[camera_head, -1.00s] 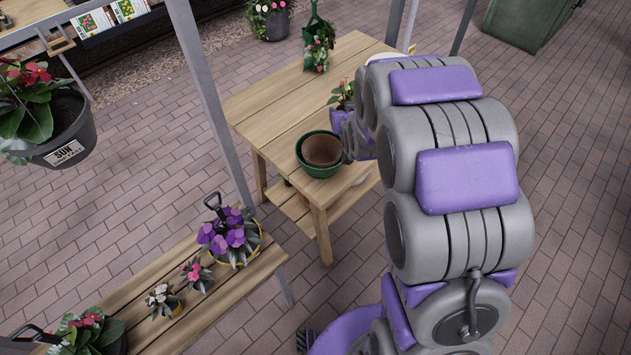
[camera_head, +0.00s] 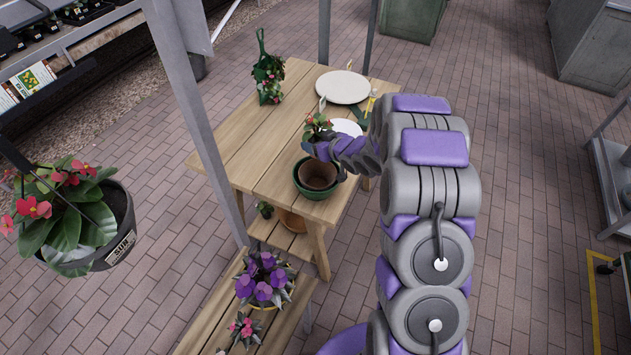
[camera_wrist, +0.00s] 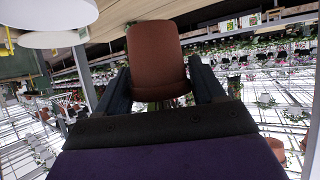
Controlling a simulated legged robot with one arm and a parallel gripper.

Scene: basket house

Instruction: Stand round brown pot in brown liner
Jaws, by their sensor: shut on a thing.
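My gripper (camera_wrist: 160,84) is shut on a round brown pot (camera_wrist: 157,50), with one dark finger on each side of it in the wrist view. Some greenery shows below the pot there. In the head view a small leafy plant with pink flowers (camera_head: 317,124) shows at my gripper (camera_head: 322,149). The brown liner (camera_head: 318,173) sits inside a green pot (camera_head: 315,191) at the table's front corner. My gripper is just behind and above the liner, apart from it as far as I can see. The held pot is mostly hidden in the head view.
A metal post (camera_head: 190,90) stands left of the table. A bench with purple flowers (camera_head: 265,280) is in front.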

